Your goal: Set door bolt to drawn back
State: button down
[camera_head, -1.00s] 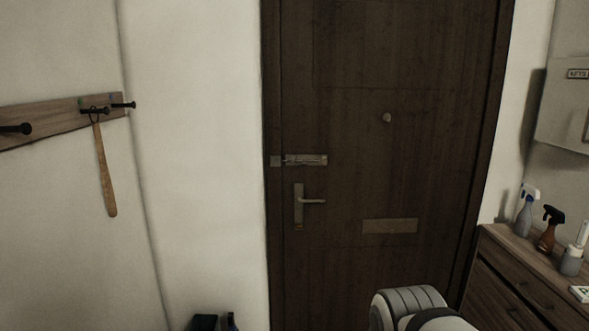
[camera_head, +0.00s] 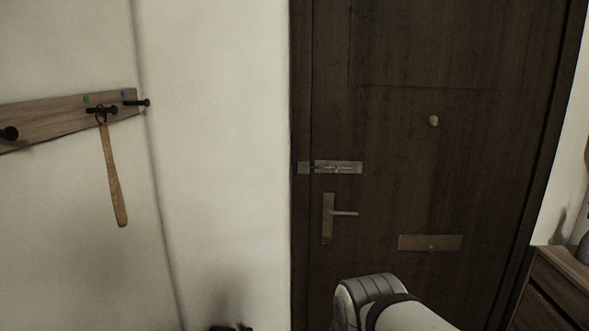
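The door bolt (camera_head: 338,167) is a small metal slide bolt mounted on the dark wooden door (camera_head: 410,130), near its left edge. A keeper plate (camera_head: 303,168) sits on the frame just left of it. The bolt's rod is too small to tell whether it reaches into the keeper. A lever handle (camera_head: 330,217) is directly below the bolt. A white and grey part of my arm shows at the bottom, below the handle and to its right. My gripper is out of view.
A wooden rack (camera_head: 60,118) with black pegs is on the left wall, and a long wooden shoehorn-like strip (camera_head: 115,180) hangs from it. A wooden drawer cabinet (camera_head: 560,285) stands at the lower right. A letter plate (camera_head: 430,243) is on the door.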

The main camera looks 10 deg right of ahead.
aim_at(336, 169)
jog(key=u, duration=0.05)
jog(key=i, duration=1.1)
jog(key=z, duration=0.55)
